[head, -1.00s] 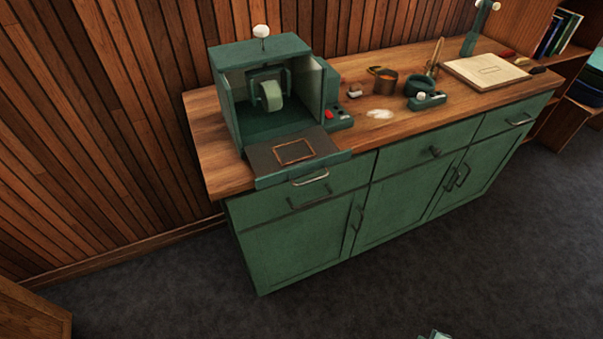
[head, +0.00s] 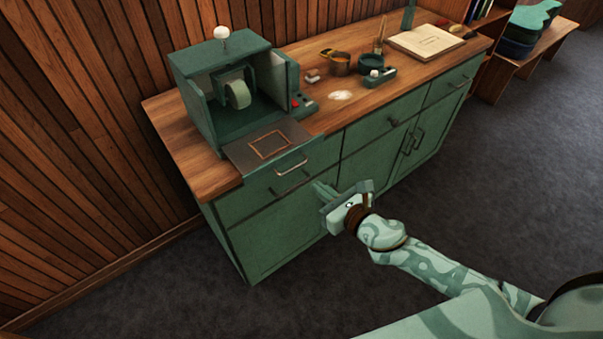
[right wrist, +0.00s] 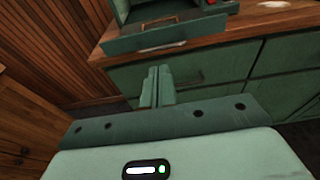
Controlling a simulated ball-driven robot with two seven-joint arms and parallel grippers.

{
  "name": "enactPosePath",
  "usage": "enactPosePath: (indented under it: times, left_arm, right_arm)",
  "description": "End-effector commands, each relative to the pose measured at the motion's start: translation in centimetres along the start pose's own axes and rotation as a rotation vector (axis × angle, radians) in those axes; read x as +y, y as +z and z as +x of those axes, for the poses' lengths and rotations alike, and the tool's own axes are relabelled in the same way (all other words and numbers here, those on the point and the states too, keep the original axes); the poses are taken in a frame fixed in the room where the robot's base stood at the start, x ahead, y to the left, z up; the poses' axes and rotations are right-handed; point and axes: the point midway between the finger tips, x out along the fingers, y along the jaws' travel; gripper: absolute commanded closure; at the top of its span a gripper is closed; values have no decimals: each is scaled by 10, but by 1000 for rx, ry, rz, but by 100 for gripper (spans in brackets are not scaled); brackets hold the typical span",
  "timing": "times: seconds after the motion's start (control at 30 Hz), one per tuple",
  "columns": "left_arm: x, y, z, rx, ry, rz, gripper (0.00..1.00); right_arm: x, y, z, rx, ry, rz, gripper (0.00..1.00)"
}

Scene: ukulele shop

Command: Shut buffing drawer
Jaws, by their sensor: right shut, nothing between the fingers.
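The buffing drawer (head: 246,154) sticks out, open, from the base of the green buffing box (head: 216,95). It has a dark top with a copper-coloured rectangular outline and a metal handle (head: 292,168) on its front. In the right wrist view the drawer front (right wrist: 125,47) shows ahead, beyond the fingertips. My right gripper (head: 321,188) is shut and empty, in front of the cabinet, lower than the drawer and to the right of its handle. Its closed fingers (right wrist: 157,84) point toward the cabinet, apart from the drawer handle. My left gripper is out of view.
The green cabinet (head: 255,245) has a wooden top (head: 318,118) and its own drawers and doors with dark handles. The grey floor in front is clear.

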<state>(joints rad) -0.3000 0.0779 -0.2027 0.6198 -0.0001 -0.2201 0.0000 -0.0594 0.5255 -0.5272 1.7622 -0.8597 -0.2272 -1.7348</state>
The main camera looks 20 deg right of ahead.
Motion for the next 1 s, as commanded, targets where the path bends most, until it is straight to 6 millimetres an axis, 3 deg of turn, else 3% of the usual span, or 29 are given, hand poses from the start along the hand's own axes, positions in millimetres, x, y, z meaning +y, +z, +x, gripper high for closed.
enactPosePath:
  times: [0.2,0.4,1.0]
  left_arm:
    - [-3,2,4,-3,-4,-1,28]
    - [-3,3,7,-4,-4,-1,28]
    - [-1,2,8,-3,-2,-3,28]
  right_arm:
    - [0,0,46,-2,0,2,100]
    - [0,-1,71,1,0,3,100]
    - [0,1,83,0,0,2,100]
